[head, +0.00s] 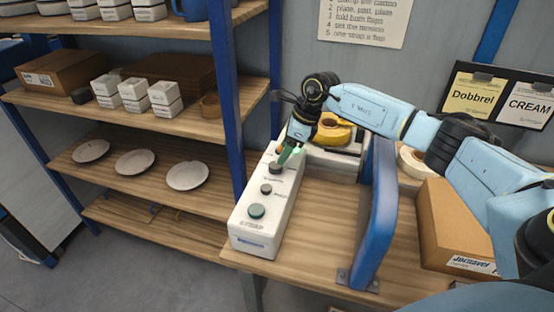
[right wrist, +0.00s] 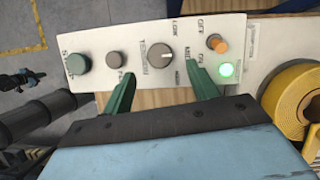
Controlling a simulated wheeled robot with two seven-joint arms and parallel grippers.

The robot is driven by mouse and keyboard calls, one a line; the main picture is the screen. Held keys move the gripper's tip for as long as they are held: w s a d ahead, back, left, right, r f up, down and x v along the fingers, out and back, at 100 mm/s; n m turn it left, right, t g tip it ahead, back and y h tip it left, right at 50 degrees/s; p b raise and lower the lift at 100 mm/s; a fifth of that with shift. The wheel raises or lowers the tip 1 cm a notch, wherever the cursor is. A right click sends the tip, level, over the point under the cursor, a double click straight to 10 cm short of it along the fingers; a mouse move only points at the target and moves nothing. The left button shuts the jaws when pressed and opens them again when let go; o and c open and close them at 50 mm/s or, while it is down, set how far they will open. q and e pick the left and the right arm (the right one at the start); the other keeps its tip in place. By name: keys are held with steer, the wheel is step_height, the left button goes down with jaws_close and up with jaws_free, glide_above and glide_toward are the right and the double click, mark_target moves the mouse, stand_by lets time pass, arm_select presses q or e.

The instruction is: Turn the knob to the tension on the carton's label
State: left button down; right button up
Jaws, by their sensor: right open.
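The white control box (head: 256,235) stands on the bench with a row of controls on its top. The dark round tension knob (right wrist: 160,54) has a pale pointer line that looks turned toward the right of the wrist picture. Small words stand around it; LOW is readable, the others are hard to read. My right gripper (head: 287,155) is over the box. Its green fingers (right wrist: 162,90) are open, apart and empty, just beside the knob. The brown carton (head: 452,222) sits at the right with a white label (head: 474,265), whose text I cannot read surely. My left gripper is out of view.
A green light (right wrist: 226,70) glows beside an orange switch (right wrist: 217,43). A green button (right wrist: 78,63) and a smaller grey knob (right wrist: 115,60) share the panel. A yellow tape roll (head: 335,133) is behind. A blue frame (head: 383,215) stands between box and carton.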

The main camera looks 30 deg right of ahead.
mark_target(276, 164)
steer(key=x, duration=0.5)
steer(key=shift+w+a+f, duration=0.1)
steer(key=shift+f, duration=0.3)
steer(key=shift+c, duration=0.5)
steer(key=c, duration=0.9)
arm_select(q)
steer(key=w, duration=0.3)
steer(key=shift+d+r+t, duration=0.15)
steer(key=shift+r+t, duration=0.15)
arm_select(e)
steer(key=shift+r, duration=0.1)
